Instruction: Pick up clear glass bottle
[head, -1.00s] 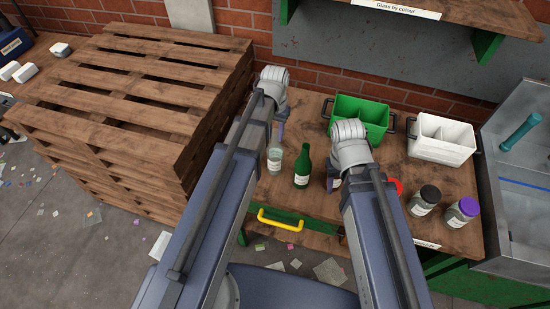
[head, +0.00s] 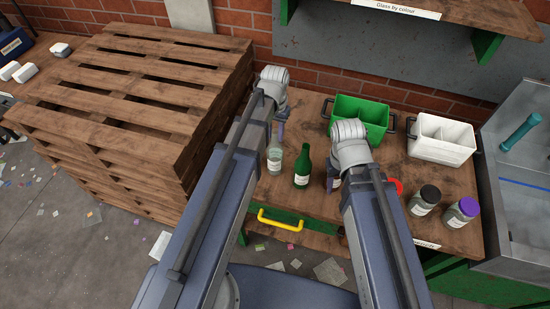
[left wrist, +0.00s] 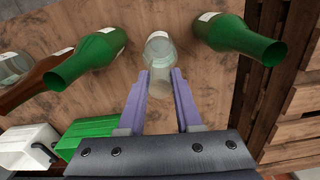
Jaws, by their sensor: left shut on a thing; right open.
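The clear glass bottle (head: 275,161) has a pale label and stands on the wooden bench, left of a green bottle (head: 302,166). My left gripper (head: 279,134) is shut on its upper part. In the left wrist view, the purple fingers (left wrist: 162,84) sit on either side of the clear bottle (left wrist: 159,50). My right gripper (head: 333,178) is open beyond the green bottle; its fingers are mostly hidden by its own wrist.
The left wrist view shows green bottles on both sides (left wrist: 98,50) (left wrist: 238,40) and a brown bottle (left wrist: 36,80). A green crate (head: 360,111) and a white crate (head: 442,138) stand behind. Two lidded jars (head: 423,202) (head: 461,213) stand right. Stacked pallets (head: 130,90) are left.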

